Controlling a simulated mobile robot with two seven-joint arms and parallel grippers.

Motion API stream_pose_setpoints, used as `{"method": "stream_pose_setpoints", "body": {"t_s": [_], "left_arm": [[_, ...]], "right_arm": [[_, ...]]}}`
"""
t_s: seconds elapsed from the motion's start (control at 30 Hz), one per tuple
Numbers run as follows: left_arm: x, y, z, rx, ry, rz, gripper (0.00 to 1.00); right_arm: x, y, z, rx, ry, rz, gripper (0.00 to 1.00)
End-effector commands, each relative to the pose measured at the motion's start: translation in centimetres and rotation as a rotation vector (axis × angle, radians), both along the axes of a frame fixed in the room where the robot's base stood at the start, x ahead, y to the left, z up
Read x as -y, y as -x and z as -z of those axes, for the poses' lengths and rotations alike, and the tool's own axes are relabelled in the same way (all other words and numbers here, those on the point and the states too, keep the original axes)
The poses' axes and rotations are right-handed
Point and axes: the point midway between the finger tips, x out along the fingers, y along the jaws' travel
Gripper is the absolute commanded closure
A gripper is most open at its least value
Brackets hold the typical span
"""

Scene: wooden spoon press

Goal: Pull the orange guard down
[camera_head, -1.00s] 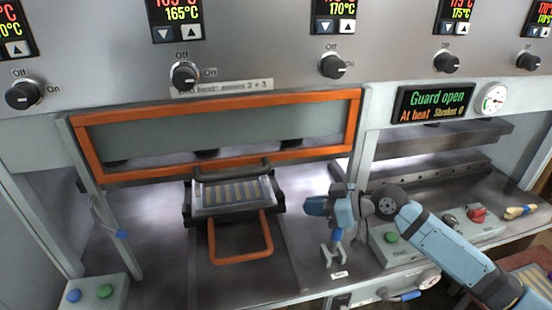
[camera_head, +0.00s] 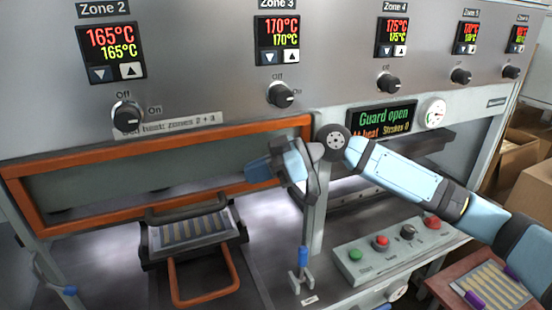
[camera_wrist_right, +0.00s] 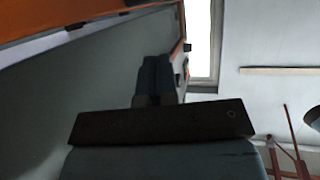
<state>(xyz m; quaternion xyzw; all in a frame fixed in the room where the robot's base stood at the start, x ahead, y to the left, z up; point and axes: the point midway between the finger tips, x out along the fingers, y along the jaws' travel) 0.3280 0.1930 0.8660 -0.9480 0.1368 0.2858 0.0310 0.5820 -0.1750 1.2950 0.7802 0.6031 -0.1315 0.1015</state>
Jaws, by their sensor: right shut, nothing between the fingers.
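The orange guard (camera_head: 160,146) is an orange-framed, see-through panel across the press front. It is raised, and the display (camera_head: 381,120) reads "Guard open". My right gripper (camera_head: 256,170) is shut and empty. In the head view it overlaps the guard's right part, pointing left; whether it touches the frame I cannot tell. In the right wrist view the blue fingers (camera_wrist_right: 157,76) are together, with the guard's orange frame (camera_wrist_right: 60,20) running along the upper left and its grey panel beside them. My left gripper is not in view.
Below the guard a dark tray (camera_head: 193,231) with an orange loop handle (camera_head: 204,281) sits on the bench. Cardboard boxes (camera_head: 515,158) are at the far right.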

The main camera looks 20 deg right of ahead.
Motion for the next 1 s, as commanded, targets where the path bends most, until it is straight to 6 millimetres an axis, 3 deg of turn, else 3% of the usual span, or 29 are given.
{"method": "stream_pose_setpoints", "body": {"t_s": [0.13, 0.4, 1.0], "left_arm": [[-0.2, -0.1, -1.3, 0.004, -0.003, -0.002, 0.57], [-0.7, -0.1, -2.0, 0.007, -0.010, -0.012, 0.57], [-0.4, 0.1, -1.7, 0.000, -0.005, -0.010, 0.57]], "right_arm": [[-2.9, -0.7, 0.6, 0.000, 0.000, -0.003, 1.00], [-4.0, -1.0, 4.0, -0.002, 0.000, 0.001, 1.00], [-4.5, -1.1, 4.9, -0.001, 0.000, 0.001, 1.00]]}}
